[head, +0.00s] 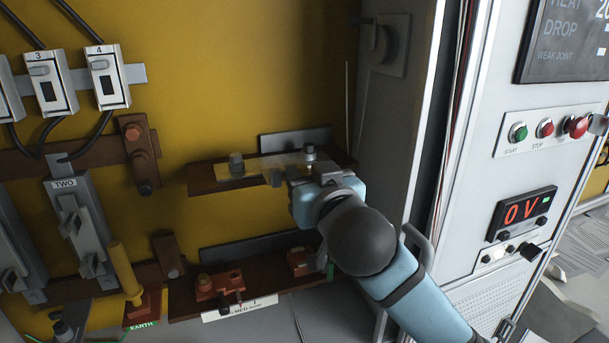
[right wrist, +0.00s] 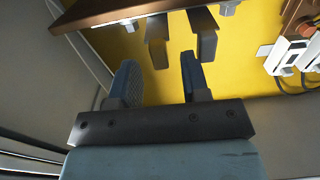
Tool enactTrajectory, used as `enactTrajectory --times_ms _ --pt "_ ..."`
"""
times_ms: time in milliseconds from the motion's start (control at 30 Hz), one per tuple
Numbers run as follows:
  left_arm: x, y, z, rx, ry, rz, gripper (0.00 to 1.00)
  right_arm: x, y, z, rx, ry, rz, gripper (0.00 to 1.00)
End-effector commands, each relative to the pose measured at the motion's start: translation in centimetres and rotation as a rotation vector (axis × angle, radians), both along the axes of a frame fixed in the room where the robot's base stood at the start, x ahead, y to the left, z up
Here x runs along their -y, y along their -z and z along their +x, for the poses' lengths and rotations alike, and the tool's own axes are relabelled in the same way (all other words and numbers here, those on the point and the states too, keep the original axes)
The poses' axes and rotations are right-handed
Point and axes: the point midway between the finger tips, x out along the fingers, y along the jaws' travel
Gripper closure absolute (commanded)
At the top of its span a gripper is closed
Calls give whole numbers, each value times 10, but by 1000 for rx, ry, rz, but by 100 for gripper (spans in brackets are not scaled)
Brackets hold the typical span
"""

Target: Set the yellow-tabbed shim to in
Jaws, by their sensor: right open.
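My right gripper (head: 283,176) is at the front of the upper brown shelf (head: 205,183) in the head view. Its arm hides the shelf's right part. In the right wrist view its two fingers (right wrist: 160,85) are apart, with nothing between them. Two dark blocks (right wrist: 157,42) (right wrist: 204,36) hang beyond the fingertips, under a brown board (right wrist: 100,14). A flat brass-coloured strip (head: 235,172) lies on the upper shelf, by a dark bolt (head: 236,158). I cannot make out a yellow tab on a shim for certain. My left gripper is not in view.
A lower brown shelf (head: 185,309) carries red clamps (head: 220,284). A yellow handle (head: 125,268) stands at its left, by the EARTH label. Numbered switches (head: 107,78) are on the left of the yellow wall. A cabinet with buttons and a 0 V display (head: 522,212) stands right.

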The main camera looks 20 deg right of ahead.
Motion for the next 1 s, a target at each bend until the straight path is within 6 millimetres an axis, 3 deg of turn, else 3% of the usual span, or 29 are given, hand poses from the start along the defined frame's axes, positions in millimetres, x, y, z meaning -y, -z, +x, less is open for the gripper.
enactTrajectory --times_ms 200,500,700,867,1000 --pt "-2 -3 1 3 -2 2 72 -1 0 18 0 -1 0 57" --pt "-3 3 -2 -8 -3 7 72 -1 0 19 0 -1 0 57" --pt "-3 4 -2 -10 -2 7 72 -1 0 19 0 -1 0 100" --pt "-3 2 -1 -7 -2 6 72 -1 0 21 0 -1 1 100" --pt "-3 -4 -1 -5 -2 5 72 -2 -1 37 -2 0 1 100"
